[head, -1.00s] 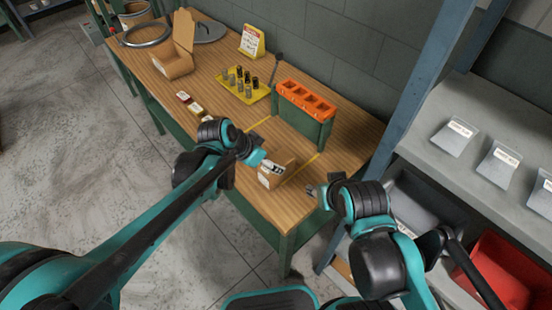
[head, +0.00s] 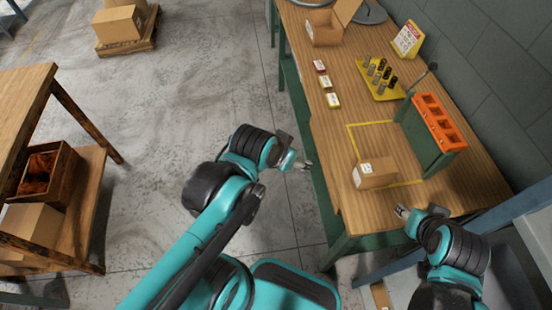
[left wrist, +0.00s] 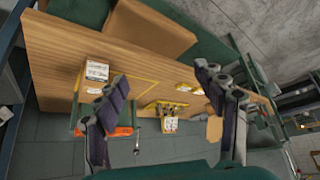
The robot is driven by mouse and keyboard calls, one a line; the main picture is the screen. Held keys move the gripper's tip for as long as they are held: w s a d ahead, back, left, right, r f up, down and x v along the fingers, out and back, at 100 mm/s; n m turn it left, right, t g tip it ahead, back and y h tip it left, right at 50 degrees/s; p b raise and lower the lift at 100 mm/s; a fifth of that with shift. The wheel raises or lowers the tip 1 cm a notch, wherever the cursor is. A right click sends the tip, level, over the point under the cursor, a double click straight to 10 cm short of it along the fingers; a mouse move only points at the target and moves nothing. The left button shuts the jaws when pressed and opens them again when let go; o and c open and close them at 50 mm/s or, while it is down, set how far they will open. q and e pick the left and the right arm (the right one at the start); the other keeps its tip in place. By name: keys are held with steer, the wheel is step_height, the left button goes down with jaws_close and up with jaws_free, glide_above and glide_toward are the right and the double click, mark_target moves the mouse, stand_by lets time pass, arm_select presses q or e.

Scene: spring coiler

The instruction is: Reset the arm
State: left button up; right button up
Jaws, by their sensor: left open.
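My left gripper (head: 304,164) is open and empty at the front edge of the wooden bench (head: 335,130), left of the small cardboard box. Its spread fingers also show in the left wrist view (left wrist: 162,78), with nothing between them. The small cardboard box (head: 376,173) with a white label rests on the bench by the yellow taped outline (head: 350,140); it also shows in the left wrist view (left wrist: 94,74). My right gripper (head: 402,212) is near the bench's near end, apart from the box; its finger opening is too small to judge.
A green stand with an orange rack (head: 438,122) stands right of the box. A yellow tray (head: 394,92) of small cylinders, a yellow sign (head: 408,38), several small boxes (head: 326,83) and an open carton (head: 326,28) are farther back.

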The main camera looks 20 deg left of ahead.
arm_select(q)
steer(key=s+a+n, duration=0.1)
steer(key=s+a+n+y, duration=0.1)
steer(key=a, duration=0.1)
steer(key=shift+s+a+f, duration=0.1)
steer(key=shift+s+f, duration=0.15)
steer(key=shift+f, duration=0.1)
